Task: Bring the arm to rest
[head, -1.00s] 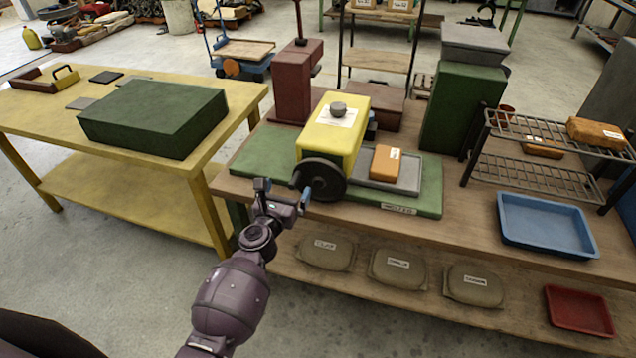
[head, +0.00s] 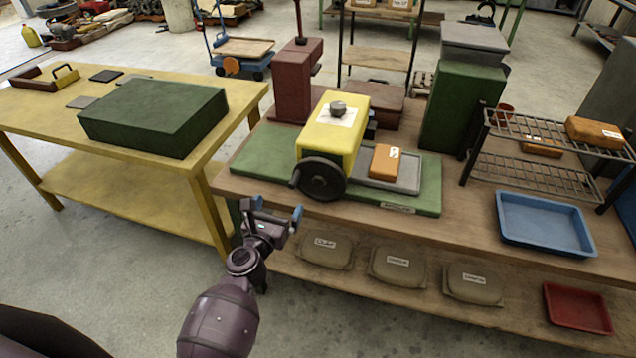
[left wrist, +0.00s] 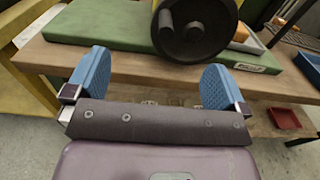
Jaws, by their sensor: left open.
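My left gripper (head: 272,212) is open and empty in the head view, in front of the workbench edge and below the yellow sheet roller machine (head: 330,137). In the left wrist view its two blue fingers (left wrist: 156,82) stand wide apart with nothing between them. The machine's dark handwheel (head: 322,178) is beyond the fingers and apart from them; it also shows in the left wrist view (left wrist: 193,30). An orange block (head: 385,160) lies on a grey tray (head: 408,174) beside the machine. My right gripper is in neither view.
A yellow table (head: 40,116) with a dark green block (head: 153,116) stands at left. The wooden workbench (head: 465,222) carries a wire rack (head: 545,150) and a blue tray (head: 545,222). Several tan packs (head: 398,264) and a red tray (head: 577,308) lie on its lower shelf.

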